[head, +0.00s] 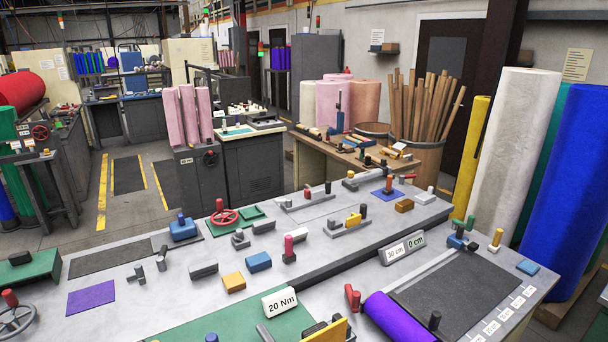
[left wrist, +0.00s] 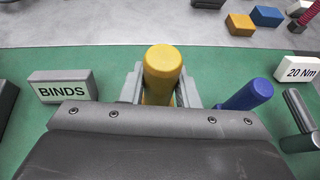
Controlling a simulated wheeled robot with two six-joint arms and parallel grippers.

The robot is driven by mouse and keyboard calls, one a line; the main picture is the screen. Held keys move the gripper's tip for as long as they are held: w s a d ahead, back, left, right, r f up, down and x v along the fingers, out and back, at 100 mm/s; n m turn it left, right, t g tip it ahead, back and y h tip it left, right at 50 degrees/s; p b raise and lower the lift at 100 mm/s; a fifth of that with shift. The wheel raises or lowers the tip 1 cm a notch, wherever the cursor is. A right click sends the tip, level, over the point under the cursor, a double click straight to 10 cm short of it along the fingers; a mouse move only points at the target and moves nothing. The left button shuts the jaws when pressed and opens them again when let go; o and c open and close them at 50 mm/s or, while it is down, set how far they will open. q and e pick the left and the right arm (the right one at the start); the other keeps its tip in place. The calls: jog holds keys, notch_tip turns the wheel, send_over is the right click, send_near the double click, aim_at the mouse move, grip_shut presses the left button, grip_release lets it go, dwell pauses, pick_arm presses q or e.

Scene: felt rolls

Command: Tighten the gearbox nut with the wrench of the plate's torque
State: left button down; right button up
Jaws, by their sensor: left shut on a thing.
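In the left wrist view my left gripper (left wrist: 162,92) is shut on a yellow cylindrical handle (left wrist: 163,66), over a green mat (left wrist: 110,62). The handle's lower part and whatever it belongs to are hidden. A blue handle (left wrist: 250,95) stands close to its right, apart from the gripper. A white plate reading 20 Nm (head: 280,302) stands at the mat's far edge in the head view; it also shows in the left wrist view (left wrist: 298,69). A grey bar (head: 264,333) lies near the plate. I cannot make out the gearbox nut. My right gripper is not in view.
A grey block reading BINDS (left wrist: 62,86) lies left of the gripper. Beyond the mat are an orange block (head: 234,282), a blue block (head: 258,262) and a pink-knobbed post (head: 289,245). A purple roll (head: 398,318) lies at the right. Bare grey bench (head: 150,300) shows at left.

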pick_arm(q)
notch_tip(320, 180, up, 4)
jog(key=shift+f, duration=0.2)
notch_tip(320, 180, down, 6)
jog(key=shift+r, duration=0.25)
notch_tip(320, 180, down, 3)
jog(key=b, duration=0.2)
jog(key=shift+f+b, duration=0.15)
jog(key=shift+b, duration=0.2)
jog(key=shift+f, duration=0.1)
jog(key=p+v, duration=0.2)
jog(key=v, duration=0.8)
jog(key=shift+r+p, duration=0.2)
jog(key=shift+p, duration=0.15)
